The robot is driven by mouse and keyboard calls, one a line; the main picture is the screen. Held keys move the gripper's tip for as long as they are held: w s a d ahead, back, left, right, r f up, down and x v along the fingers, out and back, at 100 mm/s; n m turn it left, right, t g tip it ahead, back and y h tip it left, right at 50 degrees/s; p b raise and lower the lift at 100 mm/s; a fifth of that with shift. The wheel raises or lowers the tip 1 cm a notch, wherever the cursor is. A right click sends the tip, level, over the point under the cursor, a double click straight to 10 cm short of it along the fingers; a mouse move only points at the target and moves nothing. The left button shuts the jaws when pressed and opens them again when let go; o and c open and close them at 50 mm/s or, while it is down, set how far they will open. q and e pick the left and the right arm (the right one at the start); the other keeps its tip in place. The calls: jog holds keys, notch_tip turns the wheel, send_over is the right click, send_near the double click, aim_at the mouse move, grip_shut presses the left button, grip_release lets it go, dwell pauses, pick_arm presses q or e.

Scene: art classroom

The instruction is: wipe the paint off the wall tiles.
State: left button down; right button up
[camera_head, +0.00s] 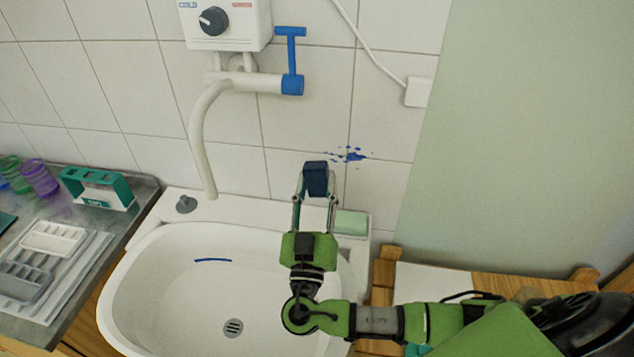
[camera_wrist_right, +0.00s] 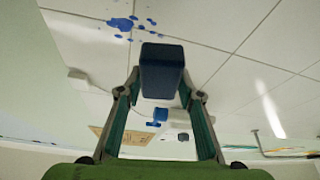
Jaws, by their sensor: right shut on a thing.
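Blue paint spatter (camera_head: 351,155) marks the white wall tiles (camera_head: 384,120) above the sink's back right corner; it also shows in the right wrist view (camera_wrist_right: 122,24). My right gripper (camera_head: 315,184) is shut on a dark blue block, likely a sponge (camera_head: 316,176). The block sits between the fingertips in the right wrist view (camera_wrist_right: 161,72). In the head view it is just left of the paint and does not cover it. I cannot tell whether it touches the tiles. My left gripper is not in view.
Below is a white sink (camera_head: 170,270) with a short blue streak (camera_head: 213,260). A faucet (camera_head: 205,130) with a blue lever is at upper left. A light green block (camera_head: 350,222) lies on the sink's back right ledge. A counter (camera_head: 140,190) with trays and cups is left.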

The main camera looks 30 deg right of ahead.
aim_at(324, 147)
jog(key=shift+a+r, duration=0.1)
jog(key=shift+a, duration=0.05)
jog(key=shift+w+d+r, duration=0.1)
jog(key=shift+w+d, duration=0.2)
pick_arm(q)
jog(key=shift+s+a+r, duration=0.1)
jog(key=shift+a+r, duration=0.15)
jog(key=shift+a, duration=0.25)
pick_arm(e)
jog(key=shift+w+d, duration=0.75)
jog(key=shift+w, duration=0.25)
jog(key=shift+w+d, duration=0.7)
jog(key=shift+w, duration=0.25)
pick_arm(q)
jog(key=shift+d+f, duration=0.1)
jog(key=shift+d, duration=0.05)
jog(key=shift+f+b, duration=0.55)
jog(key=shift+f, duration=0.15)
pick_arm(e)
jog(key=shift+w+d, duration=0.6)
jog(key=shift+w, duration=0.15)
